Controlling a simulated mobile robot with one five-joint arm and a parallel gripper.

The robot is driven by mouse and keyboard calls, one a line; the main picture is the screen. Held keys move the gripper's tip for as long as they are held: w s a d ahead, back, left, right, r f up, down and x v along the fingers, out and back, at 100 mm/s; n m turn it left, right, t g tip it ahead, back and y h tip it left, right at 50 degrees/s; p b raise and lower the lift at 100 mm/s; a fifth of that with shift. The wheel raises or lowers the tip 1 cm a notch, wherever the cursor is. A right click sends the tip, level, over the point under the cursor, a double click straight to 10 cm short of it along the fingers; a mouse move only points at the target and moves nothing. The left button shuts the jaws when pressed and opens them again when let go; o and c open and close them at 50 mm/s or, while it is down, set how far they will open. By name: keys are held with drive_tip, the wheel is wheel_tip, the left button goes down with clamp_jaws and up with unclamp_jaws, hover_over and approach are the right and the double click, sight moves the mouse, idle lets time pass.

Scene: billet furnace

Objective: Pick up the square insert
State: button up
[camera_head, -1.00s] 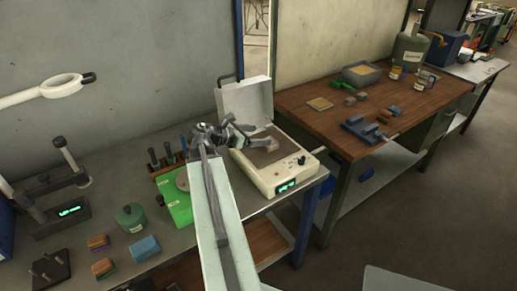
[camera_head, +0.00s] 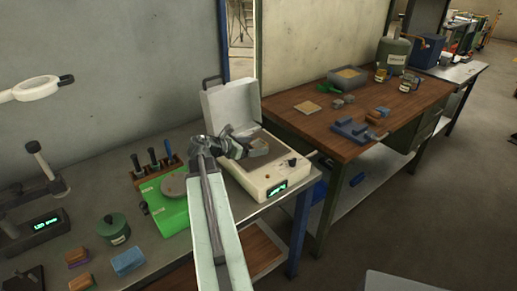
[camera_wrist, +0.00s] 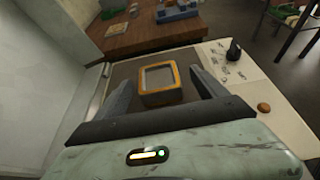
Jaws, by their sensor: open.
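The square insert (camera_wrist: 160,82) is a small block with an orange rim and a grey recessed middle. It sits on the dark top plate of the cream box-like unit (camera_head: 270,183), whose lid stands open. In the wrist view it lies between the two dark fingers of my gripper (camera_wrist: 164,76). The fingers are open, one on each side of it, with a visible gap on each side. In the head view my gripper (camera_head: 250,148) is low over the plate, and its fingers partly hide the insert. I cannot tell the exact height of the fingertips.
The raised lid (camera_head: 230,108) stands behind the plate. A knob (camera_wrist: 234,50) rises from the panel on the right. A wooden bench (camera_head: 340,112) with blocks stands to the right.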

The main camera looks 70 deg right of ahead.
sight(259, 143)
drive_tip(key=shift+x, duration=1.05)
drive_tip(key=shift+s+d+f, duration=0.15)
drive_tip(key=shift+d+f, duration=0.05)
drive_tip(key=shift+d, duration=0.1)
clamp_jaws()
drive_tip(key=shift+r, duration=0.1)
wheel_tip(259, 143, up, 10)
drive_tip(key=p, duration=0.9)
drive_tip(key=shift+p, duration=0.35)
